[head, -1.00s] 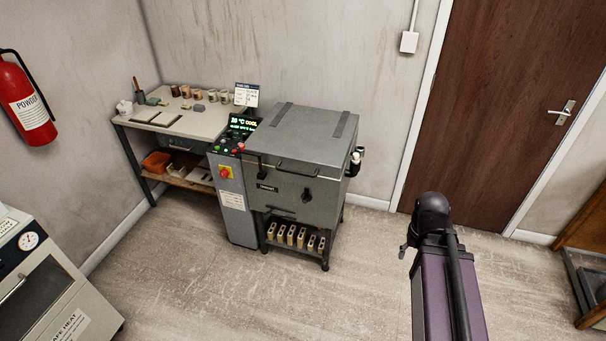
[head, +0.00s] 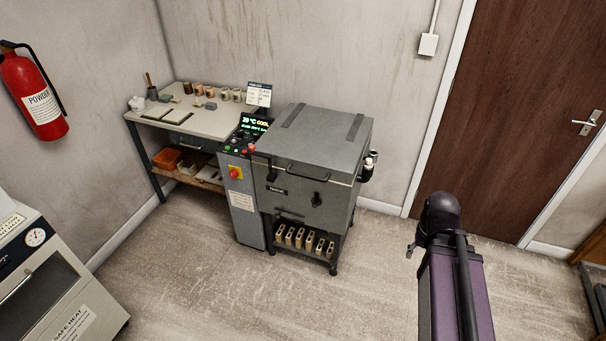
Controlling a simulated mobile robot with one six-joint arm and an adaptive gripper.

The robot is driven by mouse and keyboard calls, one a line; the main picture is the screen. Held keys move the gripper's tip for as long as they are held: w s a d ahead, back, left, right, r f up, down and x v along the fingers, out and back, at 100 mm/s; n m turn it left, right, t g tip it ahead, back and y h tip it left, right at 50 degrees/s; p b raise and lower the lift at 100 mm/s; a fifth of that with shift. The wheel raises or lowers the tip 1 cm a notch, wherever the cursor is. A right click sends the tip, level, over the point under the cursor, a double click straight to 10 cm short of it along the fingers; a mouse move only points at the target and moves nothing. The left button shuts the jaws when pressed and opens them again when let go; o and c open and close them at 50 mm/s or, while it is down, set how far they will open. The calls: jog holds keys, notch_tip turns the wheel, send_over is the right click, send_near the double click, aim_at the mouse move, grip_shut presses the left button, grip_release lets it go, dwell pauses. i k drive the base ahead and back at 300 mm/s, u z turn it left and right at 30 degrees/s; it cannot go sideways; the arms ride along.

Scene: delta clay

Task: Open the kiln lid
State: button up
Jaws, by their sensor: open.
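The grey kiln (head: 308,185) stands on a dark stand by the back wall in the head view. Its lid (head: 318,142) is closed, lying flat on the body, with two dark straps across the top and a handle (head: 293,172) along the front edge. A dark latch or knob (head: 316,200) sits on the front. The display on the control post (head: 254,126) reads COOL in green. My arm shows at lower right, well apart from the kiln. My gripper cannot be made out in this view.
A worktable (head: 195,121) with small pots stands left of the kiln. A control post (head: 241,205) with a red button adjoins it. A white oven-like unit (head: 60,290) is at lower left, a fire extinguisher (head: 32,92) above. Bare floor (head: 300,305) lies in front of the kiln.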

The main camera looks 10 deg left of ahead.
aim_at(317, 144)
jog(key=i, duration=0.85)
jog(key=z, duration=0.05)
